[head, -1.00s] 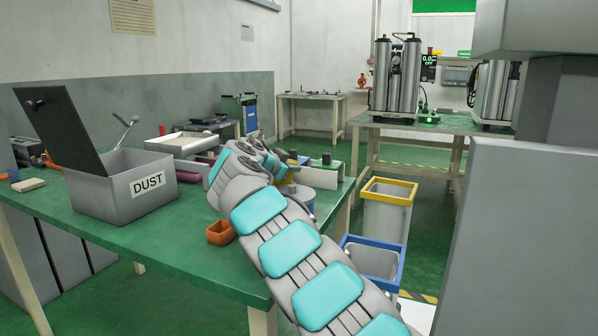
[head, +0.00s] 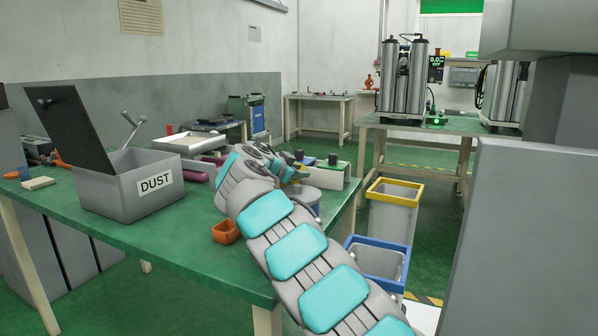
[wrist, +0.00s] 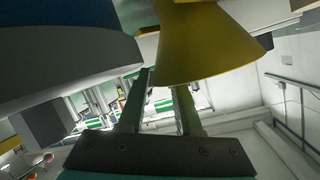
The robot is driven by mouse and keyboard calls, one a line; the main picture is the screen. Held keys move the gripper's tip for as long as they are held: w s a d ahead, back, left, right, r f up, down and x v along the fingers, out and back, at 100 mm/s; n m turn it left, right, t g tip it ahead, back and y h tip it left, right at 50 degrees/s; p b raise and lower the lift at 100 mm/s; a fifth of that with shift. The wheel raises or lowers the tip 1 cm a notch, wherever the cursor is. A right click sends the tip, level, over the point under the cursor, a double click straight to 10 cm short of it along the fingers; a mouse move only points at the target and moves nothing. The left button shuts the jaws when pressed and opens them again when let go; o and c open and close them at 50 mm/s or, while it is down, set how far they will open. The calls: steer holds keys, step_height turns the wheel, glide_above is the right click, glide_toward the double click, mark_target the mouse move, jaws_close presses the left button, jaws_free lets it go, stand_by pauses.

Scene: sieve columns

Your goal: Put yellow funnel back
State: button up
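The yellow funnel (wrist: 205,45) fills the upper middle of the wrist view, very near the camera, its wide end towards the bottom of the picture. My gripper (wrist: 163,85) shows below it with its two fingers apart and background visible between them. The left fingertip is by the funnel's left edge, and the funnel hides the right fingertip. I cannot tell whether the fingers grip it. In the head view my gripper (head: 268,157) is over the right part of the green table (head: 150,236), largely hidden by my arm. I cannot make out the funnel clearly there.
An open grey DUST box (head: 120,200) stands on the table, with a small orange container (head: 226,232) near the front edge. Yellow-rimmed (head: 392,212) and blue-rimmed (head: 378,262) bins stand right of the table. A large grey round part (wrist: 60,55) is close at left in the wrist view.

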steer(key=shift+s+r, duration=0.1)
steer(key=shift+r, duration=0.05)
steer(key=b+v, duration=0.2)
steer(key=v, duration=1)
steer(key=shift+b, duration=0.35)
